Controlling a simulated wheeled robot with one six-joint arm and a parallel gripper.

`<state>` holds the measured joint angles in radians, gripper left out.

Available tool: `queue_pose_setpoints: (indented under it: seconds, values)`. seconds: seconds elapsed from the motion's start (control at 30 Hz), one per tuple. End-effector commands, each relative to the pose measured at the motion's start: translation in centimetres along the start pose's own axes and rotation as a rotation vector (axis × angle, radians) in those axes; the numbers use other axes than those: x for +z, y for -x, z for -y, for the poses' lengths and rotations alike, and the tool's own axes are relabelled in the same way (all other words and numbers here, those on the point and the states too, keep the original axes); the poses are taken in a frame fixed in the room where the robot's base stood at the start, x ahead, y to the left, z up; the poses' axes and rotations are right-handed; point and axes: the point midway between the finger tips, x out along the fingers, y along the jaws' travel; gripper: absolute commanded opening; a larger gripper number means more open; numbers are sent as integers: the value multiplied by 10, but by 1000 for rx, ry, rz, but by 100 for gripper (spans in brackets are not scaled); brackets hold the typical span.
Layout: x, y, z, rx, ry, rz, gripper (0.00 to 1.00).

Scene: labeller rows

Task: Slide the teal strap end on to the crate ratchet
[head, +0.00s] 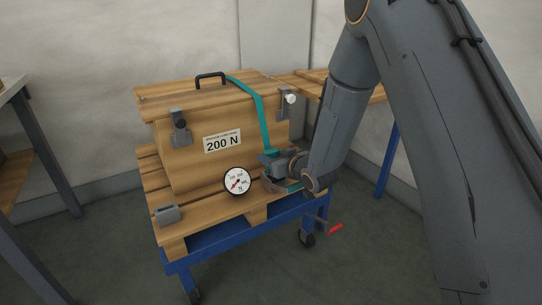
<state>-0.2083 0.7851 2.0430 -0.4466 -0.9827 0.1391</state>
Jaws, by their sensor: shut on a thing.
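A wooden crate (185,160) with a black handle sits on a wooden pallet. The teal strap (262,118) runs over the crate's lid and down its front right side. Its lower end goes to my gripper (270,166), which is shut on the teal strap end low at the crate's front right. My wrist and fingers hide most of the strap end. A bit of teal shows below the gripper (293,186). The crate ratchet is hard to make out there; a grey metal part (270,184) shows just under my gripper. I cannot tell if strap and ratchet touch.
A round dial gauge (237,181) stands left of my gripper, below a "200 N" label (223,142). Grey latches (180,127) and a grey block (167,214) are at left. A blue cart (230,243) with a red-handled crank (334,229) carries the pallet.

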Motion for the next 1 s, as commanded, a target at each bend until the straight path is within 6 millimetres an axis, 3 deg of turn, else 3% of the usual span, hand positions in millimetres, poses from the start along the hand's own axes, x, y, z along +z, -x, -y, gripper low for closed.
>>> queue_pose_setpoints:
  seconds: [1.0]
  values:
    - [22, -7, 0, 0, 0, -1, 17]
